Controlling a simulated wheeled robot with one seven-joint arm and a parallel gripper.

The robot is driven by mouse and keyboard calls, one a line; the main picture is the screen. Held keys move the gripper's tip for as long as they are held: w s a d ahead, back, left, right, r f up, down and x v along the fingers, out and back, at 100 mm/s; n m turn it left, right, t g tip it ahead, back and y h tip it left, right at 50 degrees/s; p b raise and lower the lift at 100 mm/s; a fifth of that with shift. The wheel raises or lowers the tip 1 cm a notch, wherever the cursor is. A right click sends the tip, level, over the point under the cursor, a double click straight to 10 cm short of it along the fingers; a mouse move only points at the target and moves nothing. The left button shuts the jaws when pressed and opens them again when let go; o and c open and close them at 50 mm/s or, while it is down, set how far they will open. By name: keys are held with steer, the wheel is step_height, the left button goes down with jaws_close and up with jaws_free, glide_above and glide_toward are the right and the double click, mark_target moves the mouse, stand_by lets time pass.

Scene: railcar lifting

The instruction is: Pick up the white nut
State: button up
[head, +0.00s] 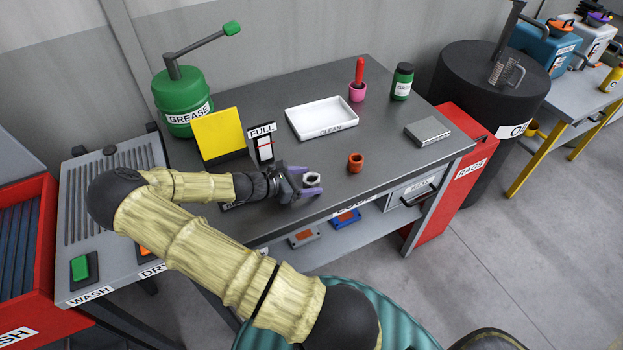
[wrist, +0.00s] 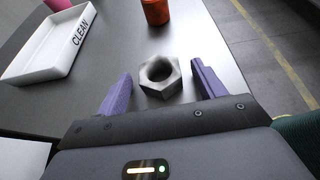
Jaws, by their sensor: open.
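A pale grey-white hex nut (wrist: 160,78) lies flat on the dark table top. It also shows in the head view (head: 312,179), just at the tips of my gripper. My gripper (wrist: 160,88) is open, with one purple finger on each side of the nut. There is a gap between the nut and each finger, and the nut sits near the fingertips. In the head view my gripper (head: 311,182) is low over the front part of the table, pointing right.
An orange-brown cup (head: 355,163) stands to the right of the nut. A white CLEAN tray (head: 321,117) lies behind. A yellow panel (head: 219,134) and a FULL gauge (head: 262,145) stand behind my wrist. A grey block (head: 428,132) lies at right. The table's front edge is close.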

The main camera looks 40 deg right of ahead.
mark_target(306, 180)
stand_by(0.5)
steer(key=c, duration=1.2)
steer(key=shift+r, duration=0.15)
step_height(306, 180, up, 10)
steer(key=shift+f+b, duration=0.1)
steer(key=shift+b, duration=0.3)
